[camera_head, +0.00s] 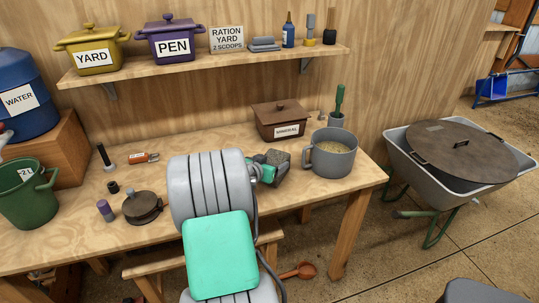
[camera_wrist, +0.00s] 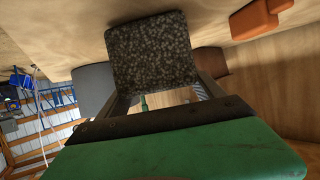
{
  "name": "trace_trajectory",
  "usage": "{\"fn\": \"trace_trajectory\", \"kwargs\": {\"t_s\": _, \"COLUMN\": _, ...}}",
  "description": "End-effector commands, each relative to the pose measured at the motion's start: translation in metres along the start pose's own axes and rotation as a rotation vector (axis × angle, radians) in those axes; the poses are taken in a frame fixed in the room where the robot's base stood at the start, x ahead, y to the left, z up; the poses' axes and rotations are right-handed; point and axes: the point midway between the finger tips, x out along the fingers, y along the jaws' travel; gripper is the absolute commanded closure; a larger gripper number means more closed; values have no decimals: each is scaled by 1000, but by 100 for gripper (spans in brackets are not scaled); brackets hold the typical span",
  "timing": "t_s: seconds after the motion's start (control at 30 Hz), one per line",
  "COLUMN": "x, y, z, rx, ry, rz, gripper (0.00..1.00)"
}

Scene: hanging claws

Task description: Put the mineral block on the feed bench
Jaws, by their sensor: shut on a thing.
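The mineral block, a dark grey speckled block (camera_wrist: 150,48), is between the two fingers of my gripper (camera_wrist: 160,88) in the wrist view. My gripper (camera_head: 268,170) is shut on it. In the head view its speckled top (camera_head: 277,157) shows between the grey mug and my arm. The feed bench seems to be the long wooden worktop (camera_head: 75,237). The block is over this worktop, in front of the brown lidded box labelled MINERAL (camera_head: 281,119). My arm and gripper hide its underside, so I cannot tell whether it touches the wood.
A grey mug (camera_head: 330,155) of feed stands close to the right of my gripper. A shelf (camera_head: 200,68) is above. A covered wheelbarrow (camera_head: 455,160) is right.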

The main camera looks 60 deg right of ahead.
Motion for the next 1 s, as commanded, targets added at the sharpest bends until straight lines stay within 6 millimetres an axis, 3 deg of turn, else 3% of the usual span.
{"fn": "trace_trajectory", "kwargs": {"t_s": 0.4, "x": 2, "y": -2, "z": -2, "rx": 9, "ry": 17, "rz": -3, "gripper": 96}}
{"fn": "trace_trajectory", "kwargs": {"t_s": 0.43, "x": 3, "y": -1, "z": 5, "rx": 4, "ry": 5, "rz": -1, "gripper": 21}}
{"fn": "trace_trajectory", "kwargs": {"t_s": 0.7, "x": 2, "y": -1, "z": 4, "rx": 3, "ry": 5, "rz": -1, "gripper": 1}}
{"fn": "trace_trajectory", "kwargs": {"t_s": 1.0, "x": -1, "y": -1, "z": 0, "rx": 3, "ry": 5, "rz": -2, "gripper": 1}}
